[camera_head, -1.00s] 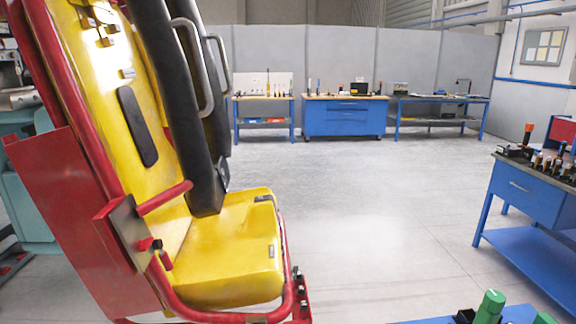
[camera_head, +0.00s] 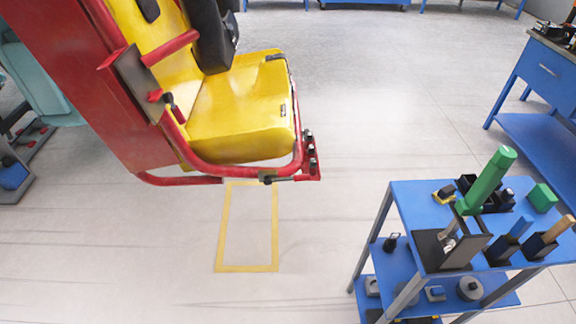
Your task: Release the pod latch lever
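The coaster pod shows in the head view as a yellow seat (camera_head: 241,112) in a red tubular frame (camera_head: 225,171) with a dark padded restraint (camera_head: 212,35) above it. A small lever with a dark knob and red parts (camera_head: 168,101) sits on the plate at the seat's side. A red bracket with several dark fittings (camera_head: 310,155) is at the seat's front right corner. I cannot tell which of these parts is the latch lever. Neither of my grippers is in view.
A blue cart (camera_head: 407,195) at the lower right carries a green-handled tool (camera_head: 487,180), a green block (camera_head: 542,197) and dark holders. A blue workbench (camera_head: 545,70) stands at the right edge. A yellow floor rectangle (camera_head: 223,228) lies on open floor between pod and cart.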

